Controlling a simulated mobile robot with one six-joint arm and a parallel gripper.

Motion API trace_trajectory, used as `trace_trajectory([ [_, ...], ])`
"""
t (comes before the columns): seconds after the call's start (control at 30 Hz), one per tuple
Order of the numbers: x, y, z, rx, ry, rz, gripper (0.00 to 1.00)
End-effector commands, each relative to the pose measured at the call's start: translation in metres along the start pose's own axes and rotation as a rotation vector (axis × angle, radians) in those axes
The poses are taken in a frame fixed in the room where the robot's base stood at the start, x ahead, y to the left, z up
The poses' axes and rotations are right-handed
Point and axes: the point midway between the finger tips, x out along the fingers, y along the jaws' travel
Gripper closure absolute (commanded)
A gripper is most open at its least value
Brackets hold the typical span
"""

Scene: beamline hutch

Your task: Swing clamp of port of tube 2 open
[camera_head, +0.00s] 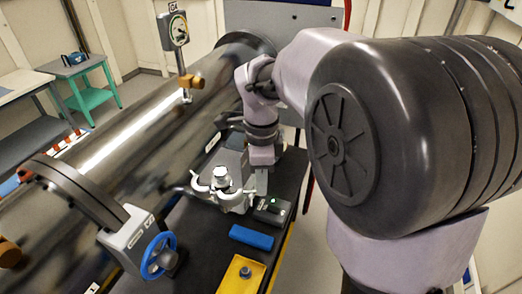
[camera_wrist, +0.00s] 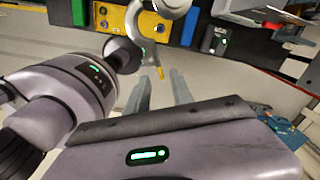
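A metal port fitting with a silver clamp (camera_head: 222,190) stands beside the large steel tube (camera_head: 150,115) in the head view. I cannot read which tube number it belongs to. In the wrist view a pale curved part, likely this clamp (camera_wrist: 142,30), shows at the top, with a thin yellow-tipped piece (camera_wrist: 158,68) reaching down near my fingertips. My gripper (camera_wrist: 160,80) has its two fingers apart, with a gap between them. In the head view my gripper (camera_head: 262,182) points down just right of the clamp. I cannot tell whether the fingers touch it.
A dark box with a green light (camera_head: 272,208), a blue block (camera_head: 251,237) and a yellow tray (camera_head: 241,275) lie on the dark bench. A gauge labelled G4 (camera_head: 176,32) and a valve with a blue handwheel (camera_head: 158,255) stick out from the tube. A green table (camera_head: 85,68) stands back left.

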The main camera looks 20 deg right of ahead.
Motion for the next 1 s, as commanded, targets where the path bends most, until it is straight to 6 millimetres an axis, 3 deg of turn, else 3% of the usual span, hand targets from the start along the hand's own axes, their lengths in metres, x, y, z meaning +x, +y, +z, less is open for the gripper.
trace_trajectory([
  [0.3,-0.105,-0.001,0.000,0.000,-0.001,-0.004,0.72],
  [0.43,-0.133,-0.001,0.000,0.000,0.000,-0.002,0.72],
  [0.6,-0.148,0.000,0.000,-0.001,0.000,-0.001,0.72],
  [1.0,-0.148,0.000,0.000,-0.002,0.000,0.000,0.72],
])
